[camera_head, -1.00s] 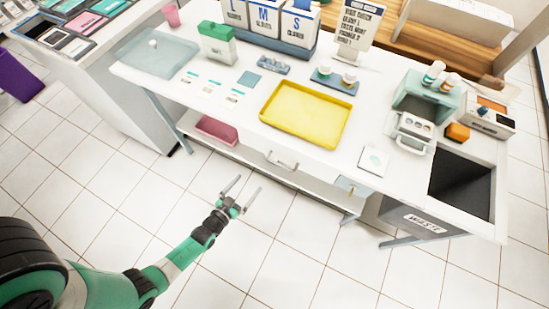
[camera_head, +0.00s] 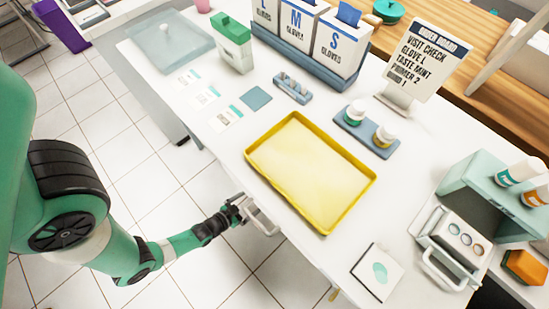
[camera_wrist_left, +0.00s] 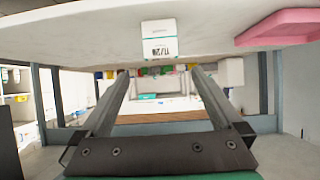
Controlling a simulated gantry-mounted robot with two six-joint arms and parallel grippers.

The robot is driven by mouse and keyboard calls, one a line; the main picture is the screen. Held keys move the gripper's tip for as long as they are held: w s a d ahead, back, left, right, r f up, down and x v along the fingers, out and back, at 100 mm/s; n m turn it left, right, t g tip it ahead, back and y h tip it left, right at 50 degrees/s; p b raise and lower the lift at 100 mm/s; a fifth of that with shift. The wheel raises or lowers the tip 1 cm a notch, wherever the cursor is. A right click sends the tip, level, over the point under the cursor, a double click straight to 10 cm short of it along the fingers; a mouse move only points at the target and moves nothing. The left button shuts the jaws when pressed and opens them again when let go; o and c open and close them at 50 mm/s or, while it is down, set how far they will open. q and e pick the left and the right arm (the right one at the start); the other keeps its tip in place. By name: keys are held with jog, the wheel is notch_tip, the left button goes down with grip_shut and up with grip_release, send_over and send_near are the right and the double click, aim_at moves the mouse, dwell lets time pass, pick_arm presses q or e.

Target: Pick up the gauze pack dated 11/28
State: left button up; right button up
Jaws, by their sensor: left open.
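Three flat white gauze packs with teal marks lie in a row on the white table in the head view: a far one (camera_head: 188,78), a middle one (camera_head: 207,97) and a near one (camera_head: 228,117). Their dates are too small to read there. In the left wrist view a white pack (camera_wrist_left: 158,40) with a teal stripe bears dark print that looks like 11/28. It is ahead of my left gripper (camera_wrist_left: 158,72), beyond the open fingertips and apart from them. In the head view my left gripper (camera_head: 246,209) is empty by the table's front edge, overlapping a drawer handle (camera_head: 264,219). My right gripper is out of view.
A yellow tray (camera_head: 250,151) fills the table's middle, right of the packs. A blue square (camera_head: 256,98), a green-lidded box (camera_head: 233,45) and a small blue rack (camera_head: 292,88) stand close by. A pink object (camera_wrist_left: 280,26) shows at upper right in the wrist view.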

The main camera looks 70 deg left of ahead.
pick_arm(q)
jog(key=b+x, duration=0.1)
jog(key=x, duration=0.4)
jog(key=shift+w+a+r+b, duration=0.1)
jog(key=shift+w+a+b, duration=0.05)
jog(key=shift+w+b, duration=0.25)
jog(key=b+x, duration=0.2)
jog(key=x, duration=0.3)
jog(key=shift+w+a+r+b, duration=0.2)
jog(key=shift+a+r+b, duration=0.05)
jog(key=shift+b, duration=0.15)
jog(key=shift+s, duration=0.1)
jog(key=shift+c, duration=0.2)
